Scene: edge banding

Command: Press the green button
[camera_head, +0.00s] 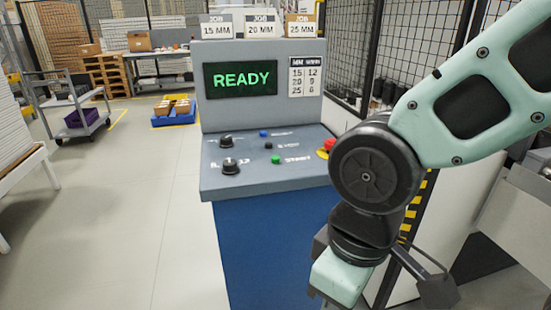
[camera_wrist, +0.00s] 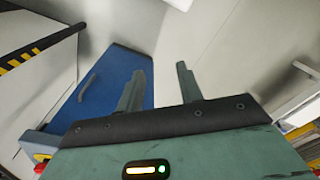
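The green button (camera_head: 276,160) sits on the sloped top of the grey control console (camera_head: 225,182), left of a label that seems to read START. The console screen (camera_head: 240,78) reads READY in green. My gripper's pale green body shows at the bottom of the head view, right of the console and lower than its top. Its fingertips do not show there. In the wrist view my gripper (camera_wrist: 160,68) has two grey fingers standing apart with nothing between them. The console's blue cabinet (camera_wrist: 103,82) lies behind the left finger. The green button is not visible in the wrist view.
On the console are black knobs (camera_head: 229,166), a blue button (camera_head: 263,133), a black button (camera_head: 268,146) and a red emergency stop (camera_head: 328,146) on yellow, partly behind my arm. A yellow-black striped edge (camera_wrist: 40,47) borders white machinery.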

